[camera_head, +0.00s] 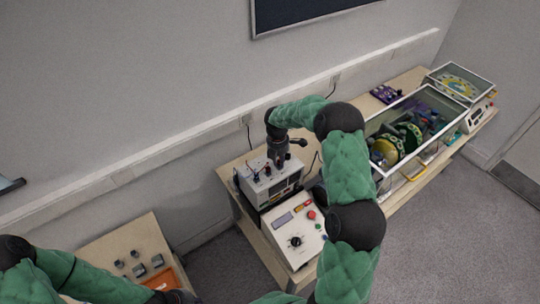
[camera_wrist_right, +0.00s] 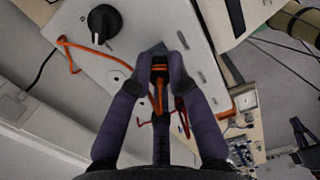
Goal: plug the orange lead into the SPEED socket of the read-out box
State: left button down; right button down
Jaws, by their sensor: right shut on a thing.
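My right gripper (camera_head: 279,158) is over the pale box (camera_head: 268,181) with terminals on its top, which I take for the read-out box. In the right wrist view my right gripper (camera_wrist_right: 160,62) is shut on the black plug of the orange lead (camera_wrist_right: 158,92), its tip close to the box's pale panel (camera_wrist_right: 140,28). I cannot tell whether the plug is in a socket, and no SPEED label is readable. Orange cable also runs across the panel beside a black knob (camera_wrist_right: 103,22). My left arm shows at lower left, its fingers out of view.
A white control box (camera_head: 297,228) with a dark knob and red button stands in front. A clear-lidded case (camera_head: 420,125) with machinery stands on the bench to the right. A small table (camera_head: 130,240) with metal blocks and an orange tray (camera_head: 165,281) is at left.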

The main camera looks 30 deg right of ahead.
aim_at(278, 161)
jog(key=shift+r, duration=0.2)
jog(key=c, duration=1.1)
grip_release()
jog(key=shift+r, duration=0.1)
jog(key=shift+a+r+p, duration=0.2)
jog(key=shift+r+p, duration=1.25)
jog(key=shift+r, duration=1)
notch_tip(278, 161, up, 12)
jog(key=shift+w+a, duration=0.15)
jog(key=shift+a, duration=0.25)
